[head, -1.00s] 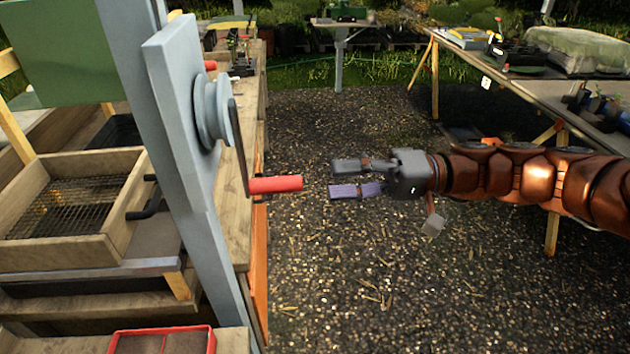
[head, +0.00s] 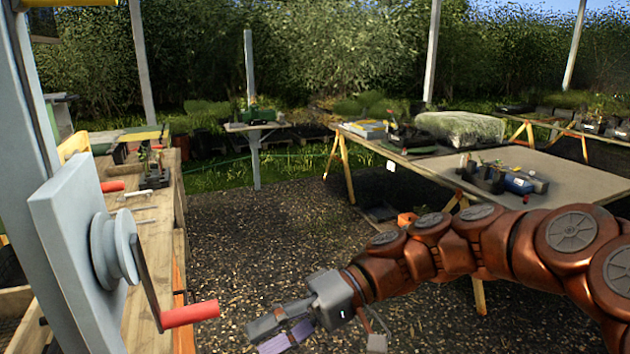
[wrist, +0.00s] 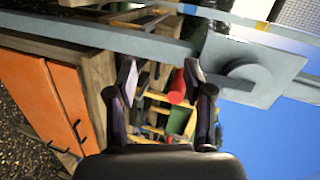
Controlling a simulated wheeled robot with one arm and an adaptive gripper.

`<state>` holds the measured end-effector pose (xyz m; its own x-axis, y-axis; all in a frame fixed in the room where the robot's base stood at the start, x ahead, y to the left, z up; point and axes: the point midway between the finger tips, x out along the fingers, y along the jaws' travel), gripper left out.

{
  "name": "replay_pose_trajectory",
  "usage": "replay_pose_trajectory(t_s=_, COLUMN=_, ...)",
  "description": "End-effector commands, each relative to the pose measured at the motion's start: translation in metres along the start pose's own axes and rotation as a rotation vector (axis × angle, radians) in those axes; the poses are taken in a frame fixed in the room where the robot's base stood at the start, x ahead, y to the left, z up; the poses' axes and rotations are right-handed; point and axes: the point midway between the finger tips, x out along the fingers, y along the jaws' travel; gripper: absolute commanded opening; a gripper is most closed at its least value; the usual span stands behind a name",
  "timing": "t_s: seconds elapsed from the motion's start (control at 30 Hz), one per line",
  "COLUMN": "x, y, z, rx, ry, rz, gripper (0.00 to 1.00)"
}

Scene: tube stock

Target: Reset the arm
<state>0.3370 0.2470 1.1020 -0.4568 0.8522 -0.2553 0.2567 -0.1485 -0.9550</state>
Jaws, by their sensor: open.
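My gripper (head: 279,332) is at the lower middle of the head view, at the end of my copper-coloured arm. Its two fingers are apart and nothing shows between them. It hangs over the gravel, to the right of a crank with a red handle (head: 190,313) on a grey post. In the wrist view my gripper (wrist: 162,85) has its fingers spread, and the red handle (wrist: 177,86) shows beyond and between them. I cannot tell any contact; they look apart in the head view.
A wooden bench (head: 150,225) with small tools runs along the left. A grey plate (head: 75,235) carries the crank's wheel.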

Motion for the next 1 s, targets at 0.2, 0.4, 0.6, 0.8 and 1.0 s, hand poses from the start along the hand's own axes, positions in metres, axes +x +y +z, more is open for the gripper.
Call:
replay_pose_trajectory(t_s=0.2, x=0.008, y=0.019, z=0.064, rx=0.108, ry=-0.080, rz=0.302, gripper=0.52)
replay_pose_trajectory(t_s=0.4, x=-0.007, y=0.049, z=0.119, rx=0.235, ry=-0.092, rz=0.587, gripper=0.52)
replay_pose_trajectory(t_s=0.6, x=-0.042, y=0.077, z=0.174, rx=0.385, ry=-0.052, rz=0.870, gripper=0.52)
replay_pose_trajectory(t_s=0.8, x=-0.085, y=0.095, z=0.227, rx=0.540, ry=0.026, rz=1.113, gripper=0.52)
replay_pose_trajectory(t_s=1.0, x=-0.111, y=0.101, z=0.260, rx=0.635, ry=0.082, rz=1.243, gripper=0.52)
